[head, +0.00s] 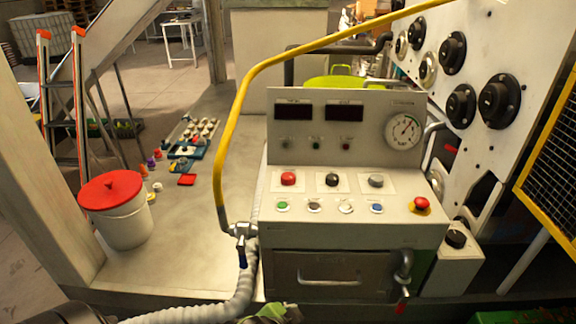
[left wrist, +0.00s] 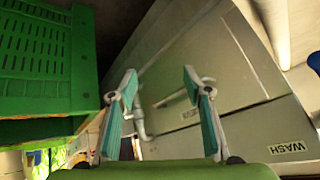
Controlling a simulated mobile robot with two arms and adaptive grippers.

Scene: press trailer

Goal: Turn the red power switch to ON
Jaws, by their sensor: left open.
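The control console (head: 360,235) stands in the middle of the head view. A red knob (head: 288,179) sits at the left of its upper row, beside a black knob (head: 332,180) and a grey knob (head: 376,181). A red mushroom button (head: 421,203) is at the right of the lower row. The labels are too small to read, so I cannot tell which is the power switch or its setting. My left gripper (left wrist: 160,88) is open and empty in the left wrist view, below the console's knobs. My right gripper is not in view.
A yellow pipe (head: 232,110) with a blue-handled valve (head: 242,250) rises at the console's left. A white bucket with a red lid (head: 112,195) stands further left.

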